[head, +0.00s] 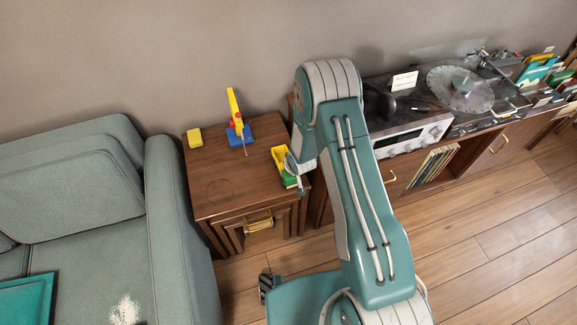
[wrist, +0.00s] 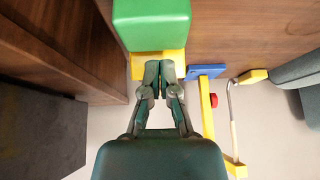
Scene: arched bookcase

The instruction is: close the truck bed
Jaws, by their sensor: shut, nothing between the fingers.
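The toy truck stands at the right edge of the small wooden table in the head view. Its yellow bed (head: 279,154) and green cab (head: 288,181) show there, partly covered by my arm. In the wrist view the green cab (wrist: 152,24) is at the top, with a strip of the yellow bed (wrist: 145,68) just below it. My gripper (wrist: 159,66) is shut and empty, its fingertips in front of the yellow strip. I cannot tell whether they touch it. My gripper (head: 298,184) is small and partly hidden in the head view. The bed's tilt is unclear.
A toy crane with a blue base (head: 240,135) and yellow mast stands left of the truck. A yellow block (head: 195,138) lies at the table's back left. A sofa (head: 90,190) is left of the wooden table (head: 215,185); a cabinet with a turntable (head: 460,90) is right.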

